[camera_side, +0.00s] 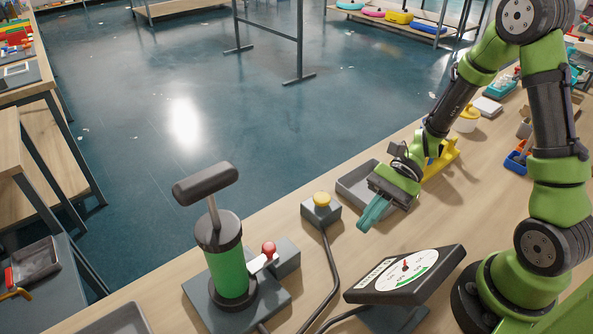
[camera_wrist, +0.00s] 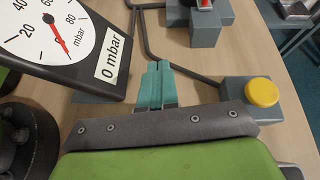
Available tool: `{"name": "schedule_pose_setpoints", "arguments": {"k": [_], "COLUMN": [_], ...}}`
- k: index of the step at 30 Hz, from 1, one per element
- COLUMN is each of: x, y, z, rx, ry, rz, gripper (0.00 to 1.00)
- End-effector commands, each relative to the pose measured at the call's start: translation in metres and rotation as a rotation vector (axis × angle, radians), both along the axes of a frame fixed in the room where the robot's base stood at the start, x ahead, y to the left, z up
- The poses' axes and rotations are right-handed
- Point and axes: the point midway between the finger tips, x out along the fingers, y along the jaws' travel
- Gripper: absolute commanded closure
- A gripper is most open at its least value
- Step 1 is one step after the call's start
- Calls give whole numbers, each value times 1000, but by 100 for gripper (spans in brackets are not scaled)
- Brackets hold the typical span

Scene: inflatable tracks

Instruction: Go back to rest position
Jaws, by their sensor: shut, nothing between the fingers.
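My gripper (camera_side: 370,217) has teal fingers. In the side view it hangs over the wooden table, between the button box and the gauge, near a grey tray. In the wrist view my gripper (camera_wrist: 157,68) shows its two fingers pressed together with nothing between them. It touches no object that I can see. My green and black arm reaches in from the right side.
A green pump (camera_side: 230,268) with a black T-handle and a red-knobbed lever (camera_side: 268,250) stands front left. A yellow button (camera_side: 322,199) sits on a grey box. The pressure gauge (camera_side: 405,271) reads about 0 mbar. A grey tray (camera_side: 352,187) and hoses are nearby.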

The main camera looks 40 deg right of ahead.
Motion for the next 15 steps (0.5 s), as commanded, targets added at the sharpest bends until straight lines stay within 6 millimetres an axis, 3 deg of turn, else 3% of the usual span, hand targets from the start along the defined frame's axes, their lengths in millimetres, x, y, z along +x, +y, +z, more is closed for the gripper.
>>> {"name": "schedule_pose_setpoints", "arguments": {"k": [3, 8, 15], "x": [-15, -23, -18], "y": [-10, -31, -57], "z": [11, 32, 87], "rx": [-188, -457, -839], "ry": [-142, -376, -786], "rz": [156, 341, 526], "gripper": [100, 100, 100]}}
